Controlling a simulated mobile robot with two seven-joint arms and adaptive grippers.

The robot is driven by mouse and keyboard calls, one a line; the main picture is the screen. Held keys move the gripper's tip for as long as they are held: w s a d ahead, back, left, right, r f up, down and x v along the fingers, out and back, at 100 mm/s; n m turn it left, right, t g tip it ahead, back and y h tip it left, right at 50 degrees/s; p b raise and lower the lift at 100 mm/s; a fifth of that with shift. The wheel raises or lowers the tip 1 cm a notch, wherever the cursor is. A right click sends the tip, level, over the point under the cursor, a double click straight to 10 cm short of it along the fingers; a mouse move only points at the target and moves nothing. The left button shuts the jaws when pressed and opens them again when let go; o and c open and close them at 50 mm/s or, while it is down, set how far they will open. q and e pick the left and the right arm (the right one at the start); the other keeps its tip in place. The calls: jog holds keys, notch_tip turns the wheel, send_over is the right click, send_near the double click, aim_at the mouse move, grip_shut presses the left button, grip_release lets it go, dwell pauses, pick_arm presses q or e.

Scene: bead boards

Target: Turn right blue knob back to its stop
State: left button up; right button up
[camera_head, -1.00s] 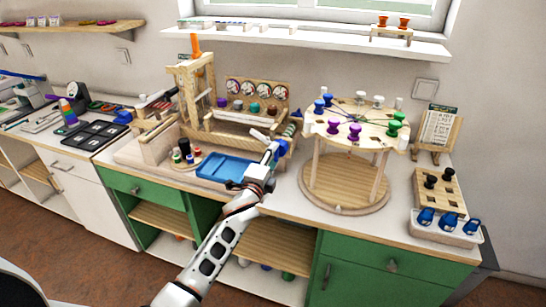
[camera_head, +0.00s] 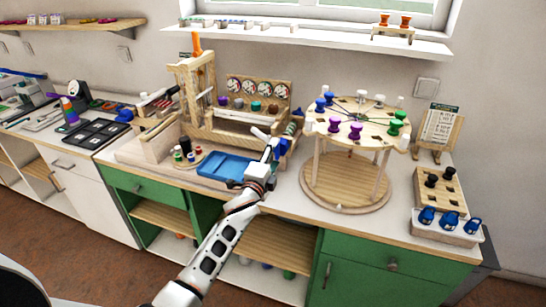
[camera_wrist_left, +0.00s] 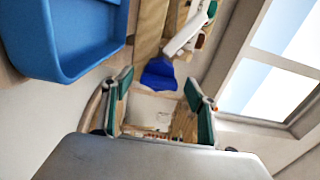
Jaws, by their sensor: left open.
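Two blue knobs stand close together at the left rim of the round wooden top: the nearer one (camera_head: 320,105) and the farther one (camera_head: 329,96). Which of them is the right blue knob is hard to tell. My left gripper (camera_head: 271,150) is left of and nearer than the round top, beside the blue tray (camera_head: 225,167). It is apart from the knobs. In the left wrist view my left gripper (camera_wrist_left: 158,88) is open with green-padded fingers spread. A blue scoop-like piece (camera_wrist_left: 158,75) with a white handle shows beyond the fingers. My right gripper is out of view.
Purple knobs (camera_head: 334,125), green knobs (camera_head: 394,127) and white knobs share the round top, on wooden posts. A wooden frame (camera_head: 198,92) stands left. Several blue padlock-like pieces (camera_head: 427,216) are at the right front. Some bare counter lies before the round base.

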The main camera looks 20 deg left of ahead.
pick_arm(q)
jog(key=shift+s, duration=0.15)
jog(key=s, duration=1.1)
jog(key=shift+s+a, duration=0.2)
jog(key=shift+s, duration=0.2)
